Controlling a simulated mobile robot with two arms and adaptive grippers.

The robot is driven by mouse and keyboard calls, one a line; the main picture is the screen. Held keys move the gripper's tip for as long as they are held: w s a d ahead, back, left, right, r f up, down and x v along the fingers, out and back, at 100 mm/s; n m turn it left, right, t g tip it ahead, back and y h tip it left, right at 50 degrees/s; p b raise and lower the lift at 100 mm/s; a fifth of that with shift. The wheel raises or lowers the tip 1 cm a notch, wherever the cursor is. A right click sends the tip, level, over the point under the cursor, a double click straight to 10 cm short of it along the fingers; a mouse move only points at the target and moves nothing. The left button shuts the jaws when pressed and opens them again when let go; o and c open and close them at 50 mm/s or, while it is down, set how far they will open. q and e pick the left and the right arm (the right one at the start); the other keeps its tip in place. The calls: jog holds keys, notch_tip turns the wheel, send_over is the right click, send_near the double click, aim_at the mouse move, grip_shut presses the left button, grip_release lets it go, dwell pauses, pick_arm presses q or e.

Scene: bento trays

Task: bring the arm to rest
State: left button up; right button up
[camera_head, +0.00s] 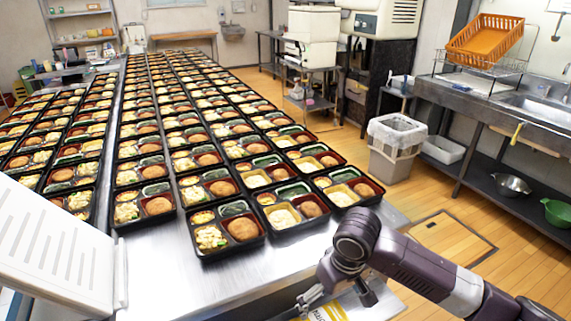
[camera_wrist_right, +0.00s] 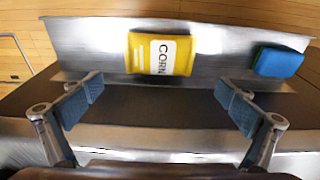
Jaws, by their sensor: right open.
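My right gripper (camera_head: 338,297) hangs at the near edge of the steel table in the head view, partly cut by the bottom edge. In the right wrist view my right gripper (camera_wrist_right: 157,92) has its two padded fingers wide apart, with nothing between them. A yellow packet marked CORN (camera_wrist_right: 160,54) lies on a steel surface beyond the fingers, apart from them. A small part of the yellow packet (camera_head: 330,313) shows below the gripper in the head view. My left gripper is not in view.
Rows of filled black bento trays (camera_head: 230,252) cover most of the steel table (camera_head: 165,290). A blue block (camera_wrist_right: 280,61) lies right of the packet. A white slotted panel (camera_head: 55,250) stands at the left. A bin (camera_head: 393,150) and sink counter (camera_head: 480,105) stand right.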

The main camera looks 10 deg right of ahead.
jog(key=s+a+f+n+t+y, duration=0.1)
jog(key=s+a+f+y, duration=0.3)
jog(key=s+a, duration=0.45)
jog(key=s+d+f+m+h, duration=0.2)
jog(key=s+d, duration=0.5)
jog(key=s+d+f+m+h, duration=0.1)
jog(key=s+d+f+h, duration=0.15)
jog(key=s+d, duration=0.45)
notch_tip(320, 180, down, 27)
jog(key=s, duration=0.2)
jog(key=s+f+g, duration=0.1)
jog(key=s+f, duration=0.7)
jog(key=f, duration=0.2)
jog(key=shift+d+f, duration=0.15)
jog(key=shift+d, duration=0.2)
jog(key=shift+g, duration=0.4)
jog(key=s+f, duration=0.1)
jog(key=s, duration=0.2)
jog(key=s+d+f, duration=0.1)
jog(key=s+f, duration=0.3)
jog(key=s, duration=0.1)
jog(key=shift+s+d, duration=0.35)
jog(key=shift+d, duration=0.05)
